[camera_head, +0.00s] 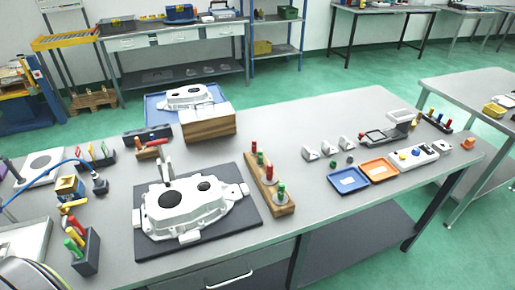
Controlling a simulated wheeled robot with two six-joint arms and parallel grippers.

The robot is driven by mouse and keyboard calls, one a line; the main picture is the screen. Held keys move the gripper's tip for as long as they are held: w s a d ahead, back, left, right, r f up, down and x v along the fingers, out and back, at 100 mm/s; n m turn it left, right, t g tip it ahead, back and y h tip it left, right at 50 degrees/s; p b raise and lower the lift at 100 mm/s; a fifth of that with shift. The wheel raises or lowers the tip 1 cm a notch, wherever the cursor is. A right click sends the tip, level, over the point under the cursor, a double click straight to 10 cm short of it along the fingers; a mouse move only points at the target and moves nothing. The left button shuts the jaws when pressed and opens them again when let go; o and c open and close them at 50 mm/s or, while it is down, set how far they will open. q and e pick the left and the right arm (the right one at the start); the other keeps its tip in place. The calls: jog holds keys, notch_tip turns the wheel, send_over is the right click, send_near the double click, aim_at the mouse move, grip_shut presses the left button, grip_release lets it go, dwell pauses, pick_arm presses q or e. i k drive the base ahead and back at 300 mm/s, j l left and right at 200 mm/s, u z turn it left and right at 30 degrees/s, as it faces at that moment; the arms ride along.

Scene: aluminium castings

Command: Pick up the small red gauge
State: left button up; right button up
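A wooden gauge rack (277,205) stands on the table right of the dark mat. It holds upright gauges with red and green handles in a row. One red-handled gauge (254,147) is at the far end and another red-handled gauge (269,173) is nearer the middle. Green handles show between and in front of them, the nearest green gauge (281,192) at the front end. From here I cannot tell for certain which red gauge is the smaller. Neither of my grippers is in view.
A white casting (185,222) lies on the dark mat (247,213) left of the rack. A wooden block (209,128) stands behind. Blue (347,189) and orange (379,179) trays lie to the right. A dark holder (86,262) with coloured handles stands front left. Bare table lies right of the rack.

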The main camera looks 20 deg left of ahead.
aim_at(253, 152)
jog(key=u, duration=1.35)
jog(key=i+j, duration=0.1)
jog(key=j, duration=0.2)
jog(key=i+j, duration=0.1)
jog(key=j, duration=0.25)
